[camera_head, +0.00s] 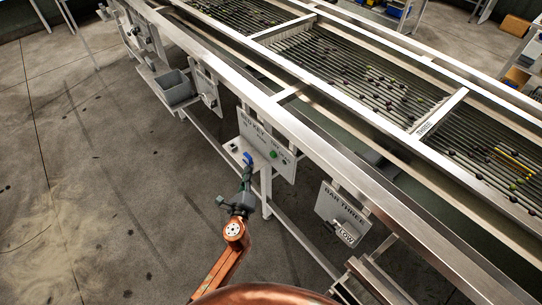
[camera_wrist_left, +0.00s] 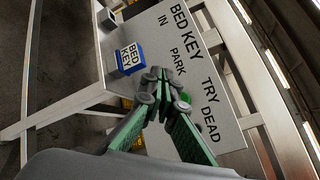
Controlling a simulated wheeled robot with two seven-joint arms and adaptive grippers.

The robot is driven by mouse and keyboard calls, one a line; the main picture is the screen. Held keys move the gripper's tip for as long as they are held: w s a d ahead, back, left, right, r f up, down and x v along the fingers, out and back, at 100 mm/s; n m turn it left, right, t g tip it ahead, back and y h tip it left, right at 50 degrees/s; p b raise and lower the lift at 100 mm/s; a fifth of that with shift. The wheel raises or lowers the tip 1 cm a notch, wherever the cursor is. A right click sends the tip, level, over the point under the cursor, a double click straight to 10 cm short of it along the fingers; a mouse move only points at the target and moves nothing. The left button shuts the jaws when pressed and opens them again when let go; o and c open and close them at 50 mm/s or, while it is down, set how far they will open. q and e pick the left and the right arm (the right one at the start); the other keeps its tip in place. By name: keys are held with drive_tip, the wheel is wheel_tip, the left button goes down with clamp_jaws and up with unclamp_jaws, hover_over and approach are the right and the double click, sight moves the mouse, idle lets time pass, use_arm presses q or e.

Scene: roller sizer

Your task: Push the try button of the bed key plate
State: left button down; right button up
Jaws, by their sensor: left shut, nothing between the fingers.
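The grey bed key plate (camera_head: 286,169) hangs on the machine's side rail; it also fills the middle of the left wrist view (camera_wrist_left: 148,34), lettered BED KEY, IN, PARK, TRY and DEAD. The green try button (camera_head: 273,154) is on its face; in the left wrist view the button (camera_wrist_left: 185,97) shows just right of my fingertips, partly hidden by them. A blue-framed BED KEY tag (camera_wrist_left: 127,58) is beside the fingers. My left gripper (camera_head: 246,174) is shut and empty, its tips (camera_wrist_left: 161,86) in front of the plate; I cannot tell if they touch it. My right gripper is out of view.
The bar three plate (camera_head: 343,211) with its LOW tag hangs further right along the rail. A grey bin (camera_head: 175,88) and another plate are up to the left. The roller bed (camera_head: 350,75) lies behind the rail.

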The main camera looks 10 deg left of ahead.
sight(273, 155)
use_arm(q)
drive_tip(key=w+d+b, duration=0.1)
drive_tip(key=w+d, duration=0.4)
drive_tip(key=w, duration=0.1)
drive_tip(key=shift+w+d+b, duration=0.15)
drive_tip(key=shift+w+b, duration=0.15)
drive_tip(key=shift+b, duration=0.05)
idle(0.7)
drive_tip(key=shift+w+d, duration=0.1)
idle(0.6)
drive_tip(key=shift+w+d, duration=0.15)
drive_tip(key=shift+w, duration=0.05)
idle(0.4)
drive_tip(key=shift+w+d, duration=0.35)
drive_tip(key=shift+w, duration=0.05)
idle(0.7)
drive_tip(key=shift+s+a, duration=0.6)
drive_tip(key=shift+s, duration=0.15)
